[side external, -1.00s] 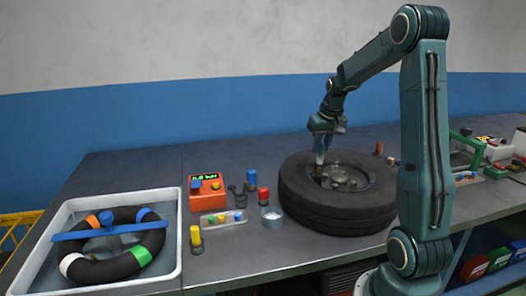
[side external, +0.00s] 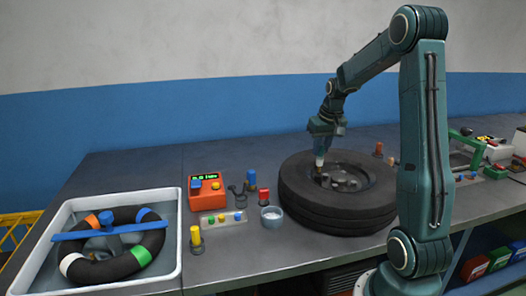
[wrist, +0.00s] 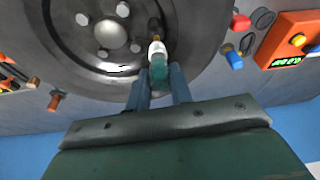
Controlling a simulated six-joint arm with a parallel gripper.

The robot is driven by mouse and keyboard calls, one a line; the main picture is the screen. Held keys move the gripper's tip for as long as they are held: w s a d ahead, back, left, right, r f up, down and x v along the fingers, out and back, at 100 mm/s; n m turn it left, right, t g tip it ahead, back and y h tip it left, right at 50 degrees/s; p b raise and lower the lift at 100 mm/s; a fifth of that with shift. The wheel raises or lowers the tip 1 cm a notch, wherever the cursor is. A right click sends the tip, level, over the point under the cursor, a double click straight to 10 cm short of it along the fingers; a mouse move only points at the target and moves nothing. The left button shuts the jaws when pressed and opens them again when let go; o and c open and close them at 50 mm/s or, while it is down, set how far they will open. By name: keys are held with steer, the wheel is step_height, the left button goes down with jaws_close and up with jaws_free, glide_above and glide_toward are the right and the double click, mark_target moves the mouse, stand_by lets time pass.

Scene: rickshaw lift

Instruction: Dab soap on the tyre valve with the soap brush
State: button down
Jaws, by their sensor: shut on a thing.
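My gripper (side external: 321,143) is shut on the soap brush (wrist: 158,70), which points down over the wheel hub. In the wrist view the brush is teal, with a white part at its end. That white part also shows below the fingers in the side view; whether it is foam or part of the brush I cannot tell. The tyre (side external: 335,215) lies flat on the bench around a grey rim. A dark, short stem (wrist: 155,26), apparently the tyre valve, stands in the rim at the white end. The two look touching or nearly so.
A small metal cup (side external: 272,217) stands left of the tyre. Beyond are coloured caps, a button strip and an orange gauge box (side external: 207,190). A white tray (side external: 178,240) with an inner tube (side external: 110,265) is at far left. A brown peg (side external: 378,149) stands behind the tyre.

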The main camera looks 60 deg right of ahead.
steer(key=shift+f, duration=0.5)
stand_by(0.7)
steer(key=shift+r, duration=0.15)
stand_by(0.4)
steer(key=shift+r, duration=3.4)
steer(key=shift+w+a+f, duration=0.25)
steer(key=shift+w+a, duration=0.1)
steer(key=shift+w, duration=0.05)
steer(key=w+a+f+n+y, duration=0.1)
steer(key=w+a+f+n, duration=0.1)
steer(key=w+a+f, duration=0.35)
steer(key=w+a+f+n, duration=0.25)
steer(key=w+a, duration=0.35)
steer(key=a, duration=0.3)
steer(key=w+a+f+n, duration=0.1)
steer(key=a+f, duration=0.3)
steer(key=a, duration=0.5)
steer(key=w+a+f+n, duration=0.1)
steer(key=a+f, duration=0.3)
steer(key=a, duration=0.5)
steer(key=shift+w+a+f+n+t+y, duration=0.2)
steer(key=shift+w+a+n+t+y, duration=0.15)
steer(key=shift+n, duration=0.4)
